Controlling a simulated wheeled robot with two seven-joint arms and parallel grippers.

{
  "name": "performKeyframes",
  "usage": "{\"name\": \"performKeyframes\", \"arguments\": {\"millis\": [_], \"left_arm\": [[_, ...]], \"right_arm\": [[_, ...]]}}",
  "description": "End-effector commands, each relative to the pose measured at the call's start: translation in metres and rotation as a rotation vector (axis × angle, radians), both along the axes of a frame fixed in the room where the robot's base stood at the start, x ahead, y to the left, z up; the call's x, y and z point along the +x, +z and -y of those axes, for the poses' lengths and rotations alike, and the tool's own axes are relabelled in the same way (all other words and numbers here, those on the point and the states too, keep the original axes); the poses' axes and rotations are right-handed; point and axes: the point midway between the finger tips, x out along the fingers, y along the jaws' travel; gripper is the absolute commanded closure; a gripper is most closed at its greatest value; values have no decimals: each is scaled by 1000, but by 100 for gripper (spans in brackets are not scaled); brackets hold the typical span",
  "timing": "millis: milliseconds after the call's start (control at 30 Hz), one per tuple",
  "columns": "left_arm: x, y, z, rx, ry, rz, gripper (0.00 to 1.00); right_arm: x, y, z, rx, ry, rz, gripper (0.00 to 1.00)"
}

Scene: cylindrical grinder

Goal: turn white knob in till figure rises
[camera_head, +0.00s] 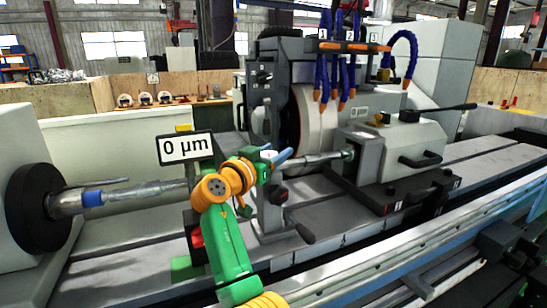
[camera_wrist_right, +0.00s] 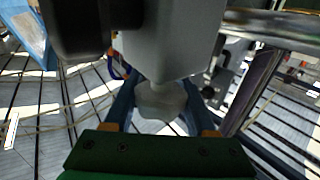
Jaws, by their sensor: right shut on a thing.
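The white knob (camera_wrist_right: 160,102) sits between the two blue fingers of my right gripper (camera_wrist_right: 158,108) in the right wrist view, under a grey housing. In the head view my right gripper (camera_head: 276,156) is at the measuring unit beside the shaft, its blue fingers shut around the white knob (camera_head: 267,154), of which only a little shows. The display sign (camera_head: 186,148) just left of the gripper reads 0 µm. My left gripper is not in view.
The long shaft (camera_head: 145,191) runs from the dark chuck (camera_head: 38,207) at the left past my right wrist. The grinding wheel (camera_head: 316,118) and blue coolant hoses (camera_head: 325,62) stand behind the gripper. The tailstock (camera_head: 408,143) is at the right. A dark lever (camera_head: 304,232) sticks out below.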

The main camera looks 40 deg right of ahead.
Motion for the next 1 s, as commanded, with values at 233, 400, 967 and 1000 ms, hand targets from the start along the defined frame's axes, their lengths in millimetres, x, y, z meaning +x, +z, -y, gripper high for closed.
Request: {"name": "performKeyframes", "arguments": {"millis": [233,400,967,1000], "left_arm": [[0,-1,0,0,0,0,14],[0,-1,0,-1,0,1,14],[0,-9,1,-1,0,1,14],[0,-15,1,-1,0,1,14]], "right_arm": [[0,-1,0,1,-14,-3,99],[0,-1,0,1,-13,-3,99],[-4,-4,-10,2,-11,1,14],[-7,-6,-18,1,-10,2,14]]}}
